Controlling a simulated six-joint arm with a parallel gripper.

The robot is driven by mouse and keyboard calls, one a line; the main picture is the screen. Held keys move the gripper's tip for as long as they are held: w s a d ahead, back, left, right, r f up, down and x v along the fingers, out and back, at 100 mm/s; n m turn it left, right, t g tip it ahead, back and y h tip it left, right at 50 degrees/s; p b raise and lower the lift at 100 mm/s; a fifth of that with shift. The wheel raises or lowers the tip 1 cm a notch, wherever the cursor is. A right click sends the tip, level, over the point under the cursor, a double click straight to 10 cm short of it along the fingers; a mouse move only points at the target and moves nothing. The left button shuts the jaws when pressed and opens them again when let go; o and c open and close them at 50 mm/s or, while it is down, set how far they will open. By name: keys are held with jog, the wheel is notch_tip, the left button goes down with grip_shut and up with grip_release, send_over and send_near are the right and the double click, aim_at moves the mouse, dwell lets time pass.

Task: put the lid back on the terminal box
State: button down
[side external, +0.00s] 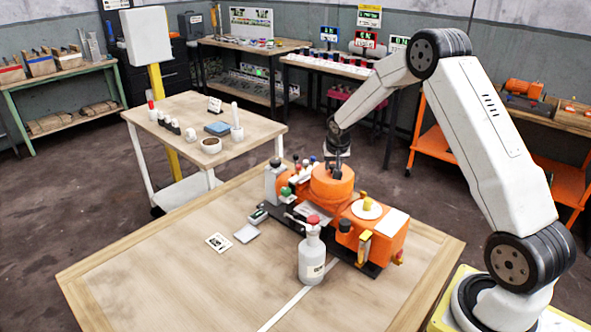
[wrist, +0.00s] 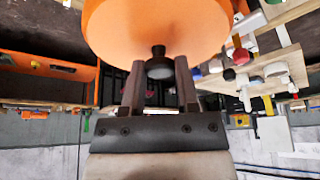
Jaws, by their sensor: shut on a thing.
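The round orange lid (wrist: 158,25) fills the top of the wrist view, and its black knob (wrist: 159,65) sits between the two fingers. My gripper (wrist: 159,78) is shut on this knob. In the side view the gripper (side external: 338,168) points down at the lid (side external: 332,183), which is over the middle of the orange machine on the table. The orange machine body (side external: 385,235) extends to the right of the lid. The lid hides what is under it, so I cannot tell whether it touches the terminal box.
A white bottle with a red cap (side external: 312,252) stands in front of the machine. A grey-white canister (side external: 275,180) stands to its left. A small card (side external: 218,243) lies on the wooden table (side external: 150,265), whose left part is clear. A white trolley (side external: 170,120) stands behind.

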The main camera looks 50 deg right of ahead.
dwell(0.8)
grip_release()
dwell(0.4)
jog(key=shift+r, duration=3.45)
grip_shut()
